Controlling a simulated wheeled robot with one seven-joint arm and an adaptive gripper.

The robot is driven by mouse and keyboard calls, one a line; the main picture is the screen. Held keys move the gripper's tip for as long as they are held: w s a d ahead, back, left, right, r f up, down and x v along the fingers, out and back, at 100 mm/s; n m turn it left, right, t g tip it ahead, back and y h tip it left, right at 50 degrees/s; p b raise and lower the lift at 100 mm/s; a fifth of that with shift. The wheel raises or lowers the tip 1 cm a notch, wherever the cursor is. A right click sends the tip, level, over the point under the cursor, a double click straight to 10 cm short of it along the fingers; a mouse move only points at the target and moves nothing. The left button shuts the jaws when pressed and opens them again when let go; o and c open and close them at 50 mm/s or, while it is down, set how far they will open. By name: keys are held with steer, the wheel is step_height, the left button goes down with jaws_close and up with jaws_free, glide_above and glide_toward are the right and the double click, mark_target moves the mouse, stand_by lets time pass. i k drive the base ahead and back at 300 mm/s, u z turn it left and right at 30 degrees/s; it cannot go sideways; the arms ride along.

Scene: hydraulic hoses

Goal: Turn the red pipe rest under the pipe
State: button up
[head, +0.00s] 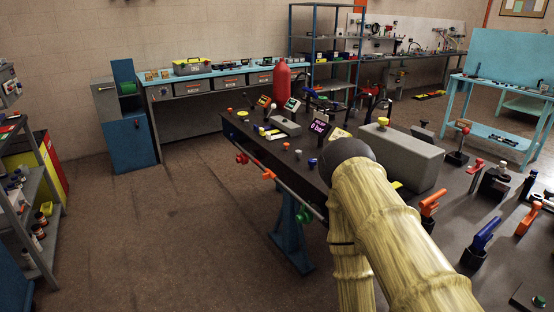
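A thin grey pipe (284,188) runs along the near left edge of the dark workbench. A green fitting (305,215) is further along toward me. I cannot tell which red part is the pipe rest, or how it is turned. My arm, in a pale yellow cover with a dark rounded joint, reaches over the bench from the lower right. My gripper does not show.
A blue bench leg (292,232) stands under the pipe. Shelves (38,195) stand far left. The brown floor (170,220) between is clear.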

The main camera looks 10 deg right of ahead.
mark_target(244, 158)
steer(key=k, duration=0.6)
steer(key=u, duration=0.65)
steer(key=i, duration=1)
steer(key=u, duration=0.3)
steer(key=i, duration=1.05)
steer(key=z, duration=0.4)
